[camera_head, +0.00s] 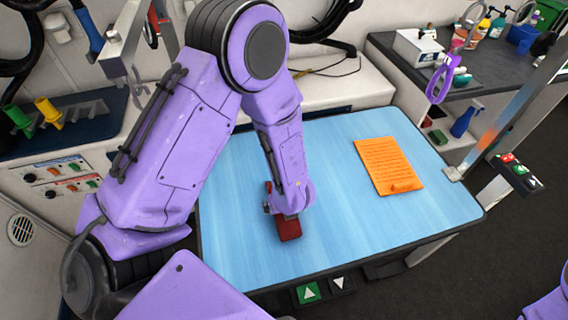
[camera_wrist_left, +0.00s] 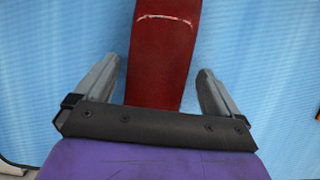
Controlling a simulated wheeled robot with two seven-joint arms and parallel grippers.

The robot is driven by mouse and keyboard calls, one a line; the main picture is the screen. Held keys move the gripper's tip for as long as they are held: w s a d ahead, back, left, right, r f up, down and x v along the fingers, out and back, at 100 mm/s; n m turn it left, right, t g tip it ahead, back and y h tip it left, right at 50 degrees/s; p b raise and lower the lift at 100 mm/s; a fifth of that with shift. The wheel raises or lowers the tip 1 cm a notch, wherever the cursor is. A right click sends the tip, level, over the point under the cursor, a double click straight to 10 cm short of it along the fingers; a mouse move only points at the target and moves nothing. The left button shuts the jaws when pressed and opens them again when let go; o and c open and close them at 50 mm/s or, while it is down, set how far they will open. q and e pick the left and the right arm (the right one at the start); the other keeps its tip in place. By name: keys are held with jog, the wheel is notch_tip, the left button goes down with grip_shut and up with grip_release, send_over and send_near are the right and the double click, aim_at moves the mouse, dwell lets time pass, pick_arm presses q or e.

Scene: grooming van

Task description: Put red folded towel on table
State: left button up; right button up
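The red folded towel (camera_head: 289,229) is at the left-middle part of the blue table (camera_head: 335,220), under my left gripper (camera_head: 281,208). It looks like a narrow dark red block. In the left wrist view the red towel (camera_wrist_left: 162,60) runs between the two fingers of my left gripper (camera_wrist_left: 159,75), with blue gaps on both sides. The fingers are apart and do not touch its sides. My arm hides part of the towel in the head view. I cannot tell whether it lies flat on the table. My right gripper is out of view.
An orange textured cloth (camera_head: 388,166) lies on the table's right half. A metal post (camera_head: 510,115) stands at the table's right edge. A dark counter (camera_head: 490,65) with bottles and a white box is behind right. The table's middle and front right are clear.

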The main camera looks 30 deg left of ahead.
pick_arm(q)
jog(key=shift+r+p, duration=0.35)
jog(key=shift+r, duration=0.15)
jog(key=p+v, duration=0.2)
jog(key=v, duration=0.9)
jog(key=shift+r+p, duration=0.15)
jog(key=shift+p, duration=0.15)
jog(key=shift+s, duration=0.15)
